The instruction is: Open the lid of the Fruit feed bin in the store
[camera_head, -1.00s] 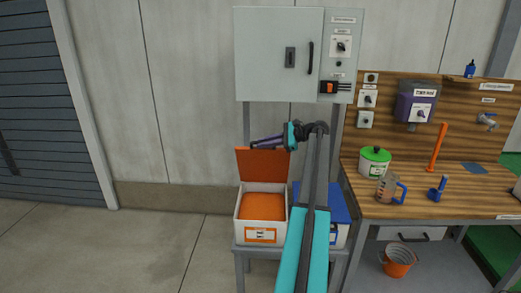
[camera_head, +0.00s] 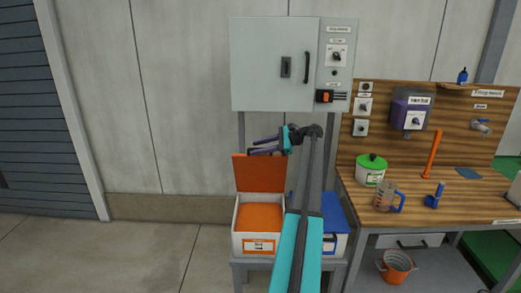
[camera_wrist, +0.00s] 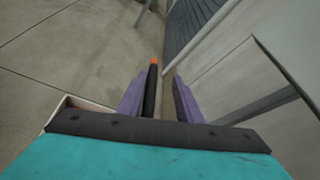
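A white bin (camera_head: 238,243) with an orange label, too small to read, stands on a grey stand. Its orange lid (camera_head: 258,172) stands upright at the back, and orange contents show inside. Beside it on the right is a bin with a blue lid (camera_head: 333,211), closed and partly hidden by my arm. My gripper (camera_head: 250,146) is at the top edge of the orange lid, pointing left. Its purple fingers are apart in the wrist view (camera_wrist: 163,95). A narrow black bar with an orange tip (camera_wrist: 154,62) shows close to the left finger; I cannot tell whether it touches.
A grey cabinet (camera_head: 270,65) hangs above the bins. A wooden bench (camera_head: 440,212) on the right holds a green-lidded pot (camera_head: 371,170), a jug (camera_head: 385,195) and small tools. The floor to the left (camera_head: 120,258) is clear.

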